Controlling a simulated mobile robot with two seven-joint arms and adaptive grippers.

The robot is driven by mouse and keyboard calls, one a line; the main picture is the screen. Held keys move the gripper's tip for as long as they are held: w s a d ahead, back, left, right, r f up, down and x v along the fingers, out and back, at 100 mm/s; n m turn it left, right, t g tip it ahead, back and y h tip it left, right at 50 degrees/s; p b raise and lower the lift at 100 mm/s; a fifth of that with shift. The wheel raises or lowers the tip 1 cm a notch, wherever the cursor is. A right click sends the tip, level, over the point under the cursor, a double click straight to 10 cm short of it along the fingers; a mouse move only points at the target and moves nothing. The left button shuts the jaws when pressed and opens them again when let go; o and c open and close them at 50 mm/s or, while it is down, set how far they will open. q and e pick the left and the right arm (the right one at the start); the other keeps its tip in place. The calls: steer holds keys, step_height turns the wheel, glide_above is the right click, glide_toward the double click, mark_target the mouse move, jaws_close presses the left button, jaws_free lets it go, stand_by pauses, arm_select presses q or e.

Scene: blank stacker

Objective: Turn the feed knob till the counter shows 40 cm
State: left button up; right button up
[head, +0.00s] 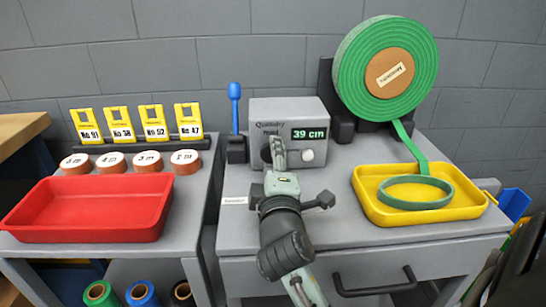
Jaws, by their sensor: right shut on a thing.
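The grey feed box (318,107) stands at the back of the right-hand bench. Its green display (310,134) reads 39 cm. The dark feed knob (265,150) is on the left of its front face, mostly hidden behind my right gripper (276,152). My right gripper reaches up from the front of the bench and is shut on the knob. A small pale round button (307,155) sits below the display. A big green roll (352,66) stands on a dark holder, and its strip runs down to a coil (416,204) in the yellow tray (381,213). My left gripper is not in view.
On the left bench are a red tray (88,236), several brown rolls with white labelled tops (147,159), and yellow tags (153,122) in a rack. A blue-handled tool (234,104) stands upright beside the feed box. A drawer handle (374,285) juts out in front.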

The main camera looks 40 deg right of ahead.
steer(key=o, duration=1.2)
steer(key=shift+c, duration=0.2)
